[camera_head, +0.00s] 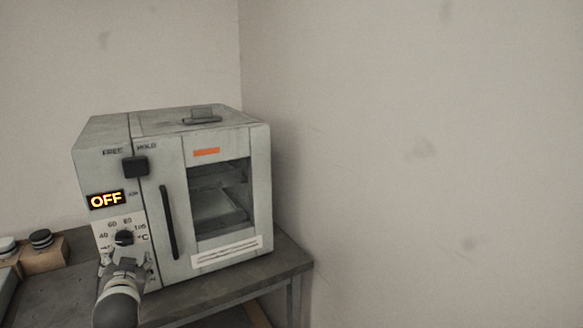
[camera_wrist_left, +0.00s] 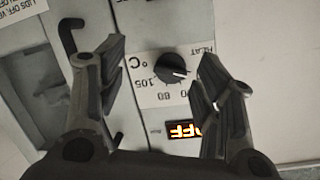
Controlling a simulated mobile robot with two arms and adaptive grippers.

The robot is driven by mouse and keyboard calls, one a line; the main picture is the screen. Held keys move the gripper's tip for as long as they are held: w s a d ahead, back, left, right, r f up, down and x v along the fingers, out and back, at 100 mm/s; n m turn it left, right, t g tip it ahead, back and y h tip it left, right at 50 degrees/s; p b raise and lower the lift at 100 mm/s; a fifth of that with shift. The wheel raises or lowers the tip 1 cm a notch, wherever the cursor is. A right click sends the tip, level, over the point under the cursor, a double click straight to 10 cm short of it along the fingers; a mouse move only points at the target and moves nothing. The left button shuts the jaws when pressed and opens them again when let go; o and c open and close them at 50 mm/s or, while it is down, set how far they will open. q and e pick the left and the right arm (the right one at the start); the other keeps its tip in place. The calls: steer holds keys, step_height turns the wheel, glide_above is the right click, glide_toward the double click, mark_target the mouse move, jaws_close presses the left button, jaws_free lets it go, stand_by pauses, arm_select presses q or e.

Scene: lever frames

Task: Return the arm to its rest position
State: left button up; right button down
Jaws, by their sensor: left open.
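My left gripper (camera_head: 122,265) is in front of the lower left of a grey oven-like box (camera_head: 98,135), just below its black dial knob (camera_head: 124,237). In the left wrist view the gripper (camera_wrist_left: 163,58) is open, with a finger on each side of the knob (camera_wrist_left: 172,70) and gaps between. Nothing is held. The knob sits on a white scale plate marked HEAT and °C. A display (camera_head: 106,199) above it reads OFF. My right gripper is not in view.
The box's door has a dark vertical handle (camera_head: 168,222) and a window. A black slider (camera_head: 135,167) sits under FREE and HOLD. The grey table (camera_head: 290,262) ends right of the box. Small dark-lidded objects (camera_head: 41,239) are at the left. Free space lies right, before the wall.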

arm_select(q)
steer(key=s+d+f+m+g+h, duration=0.1)
steer(key=s+d+f+g+h, duration=0.1)
steer(key=s+d+f, duration=0.45)
steer(key=s+d+f+m+g+h, duration=0.1)
steer(key=s+d+f+g+h, duration=0.15)
steer(key=s+f, duration=0.7)
steer(key=s+d+f+m+g+h, duration=0.1)
steer(key=s+d+f+g, duration=0.3)
steer(key=s, duration=0.7)
steer(key=s+d+f+g+h, duration=0.2)
steer(key=s+d+f, duration=0.3)
steer(key=s, duration=0.6)
step_height(320, 180, down, 23)
steer(key=d, duration=0.1)
steer(key=s+a+f+g, duration=0.2)
steer(key=s+a+f, duration=0.1)
steer(key=s+f, duration=1.5)
